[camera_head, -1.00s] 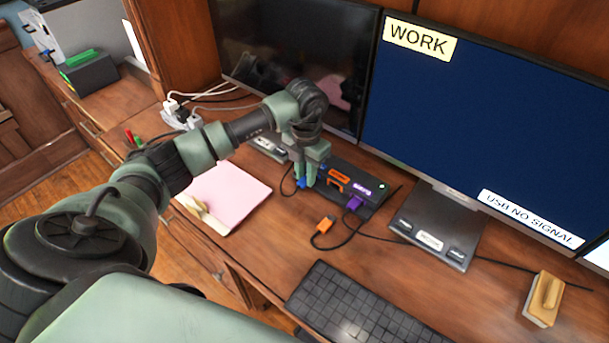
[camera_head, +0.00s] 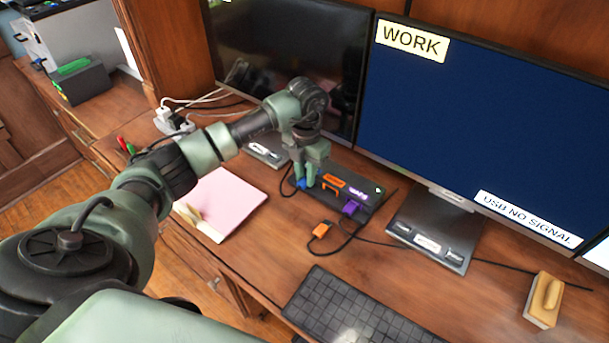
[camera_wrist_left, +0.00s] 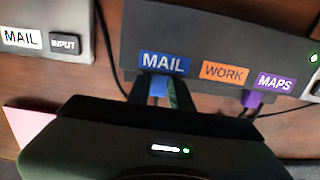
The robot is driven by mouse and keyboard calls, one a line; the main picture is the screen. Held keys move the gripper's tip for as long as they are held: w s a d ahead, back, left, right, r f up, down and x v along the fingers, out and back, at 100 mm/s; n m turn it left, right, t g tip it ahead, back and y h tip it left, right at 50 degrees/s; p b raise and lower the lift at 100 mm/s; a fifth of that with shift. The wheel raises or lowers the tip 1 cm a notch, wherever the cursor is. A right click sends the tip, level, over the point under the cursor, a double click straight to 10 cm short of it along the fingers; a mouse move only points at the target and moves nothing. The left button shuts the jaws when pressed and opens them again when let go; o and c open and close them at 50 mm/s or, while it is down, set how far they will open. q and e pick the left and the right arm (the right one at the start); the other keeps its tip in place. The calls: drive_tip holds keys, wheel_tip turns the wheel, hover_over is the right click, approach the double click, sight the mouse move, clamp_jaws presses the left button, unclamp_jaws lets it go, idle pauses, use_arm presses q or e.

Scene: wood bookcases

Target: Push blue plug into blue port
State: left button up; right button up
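The dark hub (camera_head: 366,189) stands on the desk under the monitors. In the left wrist view its front (camera_wrist_left: 200,40) carries a blue MAIL label (camera_wrist_left: 164,63), an orange WORK label (camera_wrist_left: 225,72) and a purple MAPS label (camera_wrist_left: 276,82). My left gripper (camera_head: 307,181) is at the hub's left end, shut on the blue plug (camera_head: 301,184). Blue also shows between the fingers (camera_wrist_left: 160,92) right below the MAIL label. The fingers and hub hide the blue port, so I cannot tell how far in the plug sits. My right gripper is not in view.
A purple plug (camera_head: 350,207) is at the hub's right port. An orange plug (camera_head: 322,229) lies loose on the desk in front. A keyboard (camera_head: 355,310), pink paper (camera_head: 228,200) and a wooden block (camera_head: 543,300) lie around. Monitor stands (camera_head: 432,238) are behind.

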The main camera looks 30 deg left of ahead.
sight(305, 179)
use_arm(q)
drive_tip(key=o, duration=0.5)
drive_tip(key=shift+w+r, duration=0.1)
wheel_tip(305, 179, up, 8)
drive_tip(key=shift+f+b, duration=0.15)
drive_tip(key=shift+b, duration=0.2)
